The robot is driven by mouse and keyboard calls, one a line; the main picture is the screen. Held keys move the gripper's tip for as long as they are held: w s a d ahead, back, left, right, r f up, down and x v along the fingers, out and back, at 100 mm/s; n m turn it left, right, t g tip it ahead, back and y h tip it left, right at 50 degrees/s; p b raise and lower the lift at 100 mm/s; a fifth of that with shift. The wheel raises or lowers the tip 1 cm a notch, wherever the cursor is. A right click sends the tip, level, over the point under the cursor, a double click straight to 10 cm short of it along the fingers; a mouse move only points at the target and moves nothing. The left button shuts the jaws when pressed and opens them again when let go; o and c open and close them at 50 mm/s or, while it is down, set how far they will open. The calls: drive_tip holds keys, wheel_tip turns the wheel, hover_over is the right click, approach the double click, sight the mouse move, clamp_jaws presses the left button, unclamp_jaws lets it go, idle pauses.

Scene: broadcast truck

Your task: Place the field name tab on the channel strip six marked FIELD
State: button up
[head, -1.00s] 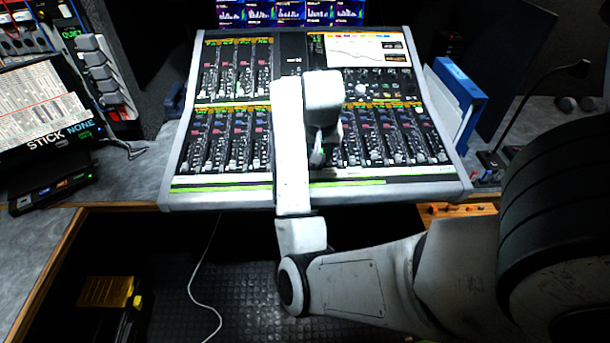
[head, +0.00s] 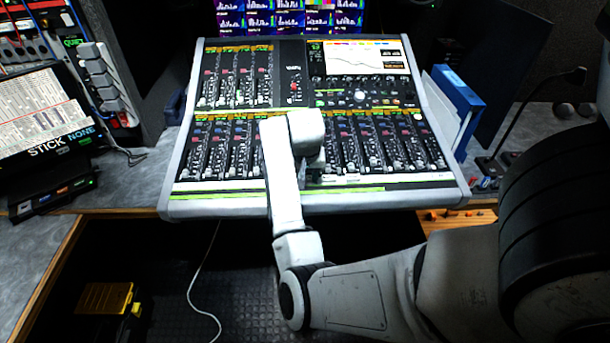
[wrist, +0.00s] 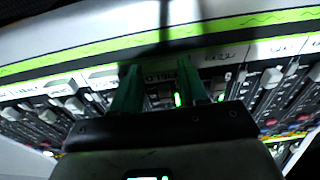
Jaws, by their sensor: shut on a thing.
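The mixing console (head: 178,190) fills the middle of the head view, with a lower row of channel strips and a pale label band along its front. My gripper (wrist: 159,84) shows in the wrist view with its two green-tinted fingers over that label band (wrist: 225,54). The fingers are shut on a small pale piece, taken as the field name tab (wrist: 160,78); its lettering is too blurred to read. I cannot tell whether it touches the band. In the head view my wrist hides most of the gripper and the strips behind it. The FIELD marking is not legible.
Fader knobs (wrist: 75,104) stand up on both sides of the fingers. A blue binder (head: 458,95) stands right of the console, near a gooseneck microphone (head: 535,95). A dark gap lies below the front edge.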

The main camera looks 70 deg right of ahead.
drive_tip(key=shift+f, duration=0.1)
drive_tip(key=o, duration=1)
drive_tip(key=v, duration=1.2)
drive_tip(key=s+a+f+n, duration=0.3)
drive_tip(key=a+f+n, duration=0.1)
drive_tip(key=a, duration=0.5)
drive_tip(key=s+a+f+n+y, duration=0.1)
drive_tip(key=s+a+f+n, duration=0.3)
drive_tip(key=a+f, duration=0.3)
drive_tip(key=s+a+f+n+y, duration=0.1)
drive_tip(key=s+a+f+n, duration=0.2)
drive_tip(key=a, duration=1)
drive_tip(key=shift+s+a+f+n, duration=0.1)
drive_tip(key=shift+s+f+n, duration=0.1)
drive_tip(key=shift+f+n, duration=0.45)
drive_tip(key=shift+s+a+f+n, duration=0.1)
drive_tip(key=shift+s+f+n, duration=0.2)
drive_tip(key=shift+f, duration=0.6)
drive_tip(key=shift+w+d, duration=0.1)
